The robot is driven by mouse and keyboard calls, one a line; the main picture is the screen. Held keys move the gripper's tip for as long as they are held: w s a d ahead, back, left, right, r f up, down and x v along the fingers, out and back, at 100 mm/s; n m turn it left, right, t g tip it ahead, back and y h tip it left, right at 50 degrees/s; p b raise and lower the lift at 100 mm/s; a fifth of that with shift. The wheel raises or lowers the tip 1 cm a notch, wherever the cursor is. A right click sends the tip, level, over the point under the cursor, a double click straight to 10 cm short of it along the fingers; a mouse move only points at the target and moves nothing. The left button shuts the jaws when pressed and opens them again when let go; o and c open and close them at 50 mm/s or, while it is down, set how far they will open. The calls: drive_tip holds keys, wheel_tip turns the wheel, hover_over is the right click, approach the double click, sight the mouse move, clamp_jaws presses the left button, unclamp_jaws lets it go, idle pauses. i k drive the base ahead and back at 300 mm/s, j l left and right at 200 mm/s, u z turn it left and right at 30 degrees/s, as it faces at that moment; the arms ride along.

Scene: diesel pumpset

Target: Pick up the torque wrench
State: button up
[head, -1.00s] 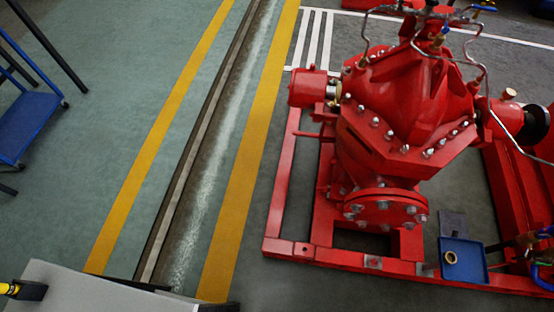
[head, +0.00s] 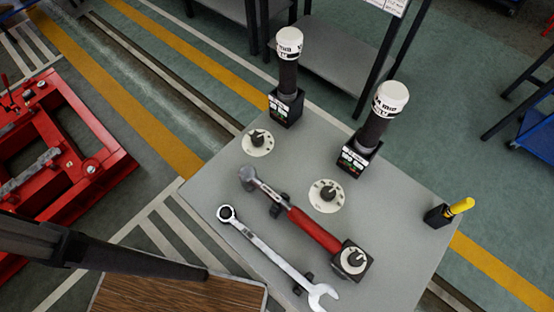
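The torque wrench (head: 315,230) has a red grip and a silver shaft and head. It lies diagonally near the middle of a light grey tabletop (head: 405,240), with its head at the upper left. Small dark supports show beside its shaft, and a dark block with a white dial is at its lower right end. A silver combination wrench (head: 270,252) lies roughly parallel, below and left of it.
Two dark posts with white caps (head: 289,42) (head: 390,98) stand behind the wrench. White dials (head: 258,142) (head: 326,196) and a yellow-handled item (head: 450,212) are on the tabletop. A dark beam (head: 100,250) and wood-grained surface (head: 180,295) occupy the lower left. Red machinery (head: 75,165) stands left.

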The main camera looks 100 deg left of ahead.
sight(248, 175)
drive_tip(key=u, duration=0.4)
drive_tip(key=l+u, duration=0.1)
drive_tip(key=u, duration=0.65)
drive_tip(key=l+u, duration=0.1)
drive_tip(key=u, duration=0.25)
